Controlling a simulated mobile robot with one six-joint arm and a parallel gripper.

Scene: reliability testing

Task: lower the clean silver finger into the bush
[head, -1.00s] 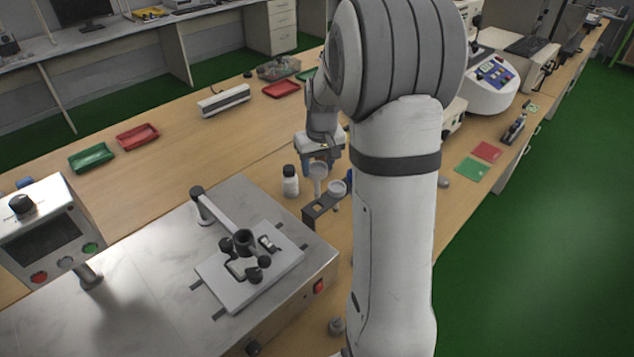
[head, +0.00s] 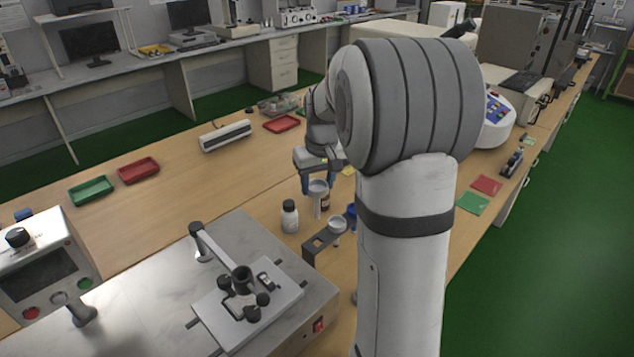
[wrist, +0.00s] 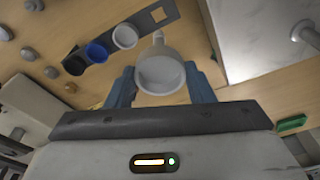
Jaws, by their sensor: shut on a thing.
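My gripper (wrist: 160,85) has blue fingers and is shut on a light grey cup-shaped piece (wrist: 162,68) with a narrow stem. The head view also shows the piece (head: 318,192) under my gripper (head: 318,182), above the bench and beside the rack. A dark rack (head: 318,243) holds a white cup (head: 337,224) and a blue cup (head: 352,212), with a bare square opening in its near end. The wrist view shows the rack (wrist: 150,20) and its opening too. I cannot tell which thing is the silver finger or the bush; the held piece is the likeliest finger.
A white bottle with a black cap (head: 290,218) stands left of the rack. A steel machine (head: 250,265) with a black-knobbed clamp fixture (head: 240,290) fills the near left. Red tray (head: 138,170) and green tray (head: 91,190) lie on the bench.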

